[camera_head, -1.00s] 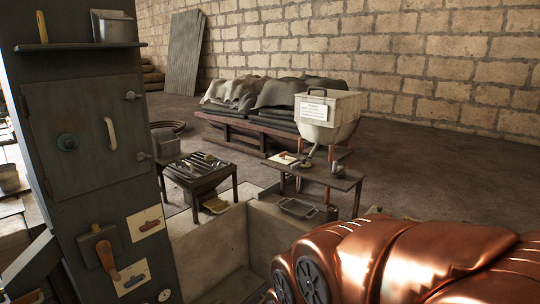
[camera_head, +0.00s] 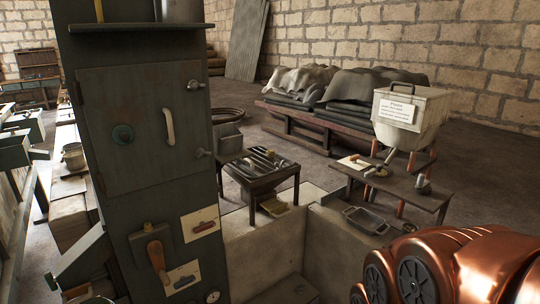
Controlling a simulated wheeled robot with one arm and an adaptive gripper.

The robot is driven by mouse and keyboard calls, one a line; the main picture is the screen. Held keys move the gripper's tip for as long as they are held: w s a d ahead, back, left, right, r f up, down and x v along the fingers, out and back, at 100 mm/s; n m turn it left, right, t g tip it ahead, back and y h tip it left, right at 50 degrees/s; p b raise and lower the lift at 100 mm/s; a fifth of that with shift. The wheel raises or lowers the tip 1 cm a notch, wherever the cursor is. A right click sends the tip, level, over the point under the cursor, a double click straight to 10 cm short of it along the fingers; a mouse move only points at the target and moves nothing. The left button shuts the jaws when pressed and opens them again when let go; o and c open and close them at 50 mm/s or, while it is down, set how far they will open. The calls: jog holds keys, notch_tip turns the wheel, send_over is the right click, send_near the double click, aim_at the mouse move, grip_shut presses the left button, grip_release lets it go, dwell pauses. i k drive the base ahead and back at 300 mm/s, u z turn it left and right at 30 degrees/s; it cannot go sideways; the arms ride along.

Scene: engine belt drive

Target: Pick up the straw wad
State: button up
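I cannot make out the straw wad for sure. A small yellowish thing (camera_head: 273,207) lies low under the small dark table (camera_head: 262,181); it is too small to tell whether it is straw. My gripper is not in view. A copper-coloured part at the lower right looks like part of my own arm.
A tall dark cabinet (camera_head: 140,120) with a door, handle and lever stands close at left. A low pit wall (camera_head: 250,240) lies ahead. A bench (camera_head: 395,190) with small items, a metal tray (camera_head: 366,220) and a white bin (camera_head: 415,108) stand at right. Open floor (camera_head: 480,165) lies beyond.

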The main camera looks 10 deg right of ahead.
aim_at(270, 154)
jog(key=z, duration=0.1)
jog(key=i, duration=1)
jog(key=u, duration=0.8)
